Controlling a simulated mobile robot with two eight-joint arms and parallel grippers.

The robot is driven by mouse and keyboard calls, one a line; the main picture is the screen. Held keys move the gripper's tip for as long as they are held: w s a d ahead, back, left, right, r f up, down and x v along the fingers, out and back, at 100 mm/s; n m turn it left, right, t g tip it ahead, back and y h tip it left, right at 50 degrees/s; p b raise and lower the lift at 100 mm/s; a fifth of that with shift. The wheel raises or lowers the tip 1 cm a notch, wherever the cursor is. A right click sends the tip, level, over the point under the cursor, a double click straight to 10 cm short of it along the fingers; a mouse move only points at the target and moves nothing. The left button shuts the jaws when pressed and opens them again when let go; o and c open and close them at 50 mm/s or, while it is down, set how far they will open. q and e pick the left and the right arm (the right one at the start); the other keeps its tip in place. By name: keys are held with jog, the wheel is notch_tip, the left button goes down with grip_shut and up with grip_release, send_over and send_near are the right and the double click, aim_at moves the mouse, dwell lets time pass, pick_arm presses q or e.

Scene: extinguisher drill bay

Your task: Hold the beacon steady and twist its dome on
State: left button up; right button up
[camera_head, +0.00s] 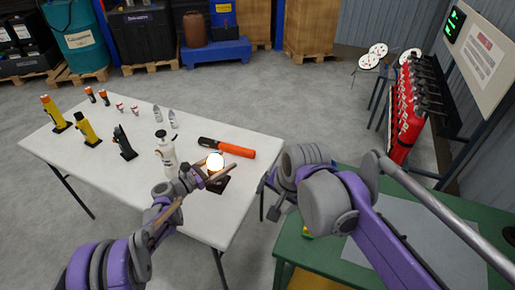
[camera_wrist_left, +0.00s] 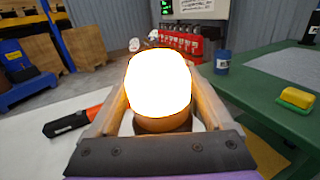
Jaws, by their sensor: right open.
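The beacon (camera_head: 215,161) glows brightly above a dark base (camera_head: 217,184) near the front right of the white table. In the left wrist view the glowing white top (camera_wrist_left: 160,82) sits above an amber lower body (camera_wrist_left: 162,123); glare hides whether it is the dome or a bare lamp. My left gripper (camera_head: 207,174) has its tan fingers on both sides of the beacon, closed around its lower body; the contact is partly hidden by the top. My right gripper (camera_head: 276,197) is open and empty, beside the table's right edge, partly hidden by its own arm.
An orange and black flashlight (camera_head: 227,147) lies just behind the beacon. A white bottle (camera_head: 166,150) and several small items stand to the left on the white table (camera_head: 85,155). A green table (camera_head: 290,245) is at the right, with a yellow sponge-like block (camera_wrist_left: 297,97).

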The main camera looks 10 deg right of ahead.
pick_arm(q)
jog(key=shift+o, duration=0.8)
jog(key=shift+a, duration=0.1)
jog(key=v, duration=1.2)
jog(key=s+d+r+m+g+y+p, duration=0.1)
jog(key=s+r+m+g+y, duration=0.15)
jog(key=s+m, duration=0.35)
jog(key=s+d+r+m+g+y+p, duration=0.15)
jog(key=s+m+y, duration=0.25)
jog(key=s, duration=0.4)
jog(key=s+a+m+y, duration=0.4)
jog(key=s+a+m, duration=0.2)
jog(key=s, duration=0.4)
jog(key=s+a+f+m+y+p, duration=0.1)
jog(key=s+a+m+y, duration=0.4)
jog(key=s, duration=0.5)
jog(key=shift+a+m, duration=0.5)
jog(key=shift+m, duration=0.9)
pick_arm(e)
jog(key=s+d+f+n, duration=0.2)
jog(key=s+f+n, duration=0.1)
jog(key=s, duration=0.4)
jog(key=s+d+f+n+t+h, duration=0.1)
jog(key=s+d+f+n, duration=0.1)
jog(key=s+f+n, duration=0.2)
jog(key=shift+s+f+n, duration=0.15)
jog(key=shift+s+n, duration=0.65)
jog(key=shift+s, duration=1.1)
